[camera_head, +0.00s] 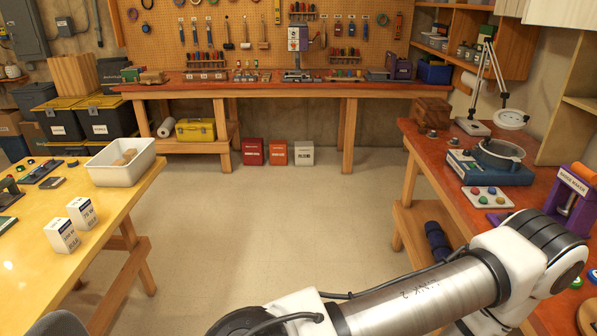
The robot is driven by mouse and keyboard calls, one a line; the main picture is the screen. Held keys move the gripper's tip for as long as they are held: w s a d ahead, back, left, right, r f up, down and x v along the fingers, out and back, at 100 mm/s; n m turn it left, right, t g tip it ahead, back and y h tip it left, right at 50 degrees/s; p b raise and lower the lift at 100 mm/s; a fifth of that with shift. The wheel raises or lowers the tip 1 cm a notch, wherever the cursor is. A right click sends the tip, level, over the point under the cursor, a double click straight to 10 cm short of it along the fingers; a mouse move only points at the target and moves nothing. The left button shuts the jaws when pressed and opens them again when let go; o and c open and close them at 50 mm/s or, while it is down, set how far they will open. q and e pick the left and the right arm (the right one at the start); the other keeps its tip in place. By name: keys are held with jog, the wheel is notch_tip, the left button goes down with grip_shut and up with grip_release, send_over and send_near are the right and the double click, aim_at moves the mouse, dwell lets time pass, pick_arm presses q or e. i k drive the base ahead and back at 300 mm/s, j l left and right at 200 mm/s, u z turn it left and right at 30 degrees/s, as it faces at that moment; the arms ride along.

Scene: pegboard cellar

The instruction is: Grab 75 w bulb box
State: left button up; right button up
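Two small white bulb boxes stand upright near the right edge of the yellow table (25,285) at left. The farther box (82,213) appears to read 75 W BULB. The nearer box (62,236) stands just in front of it to the left; its wattage is hard to read. My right arm's links cross the lower right of the picture, but its gripper does not show. My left gripper is also out of view.
A white bin (120,168) with brown items stands behind the boxes on the yellow table. At right, a red-topped bench (440,165) holds a blue device (490,168) and a lamp (509,119). The floor (270,200) between the tables is clear.

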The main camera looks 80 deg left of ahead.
aim_at(81, 211)
jog(key=u, duration=0.45)
jog(key=l+u, duration=0.1)
jog(key=u, duration=0.35)
jog(key=i+l+u, duration=0.1)
jog(key=u, duration=0.75)
jog(key=l+u, duration=0.1)
jog(key=u, duration=0.8)
jog(key=l+u, duration=0.1)
jog(key=u, duration=0.35)
jog(key=k+u, duration=0.1)
jog(key=u, duration=0.35)
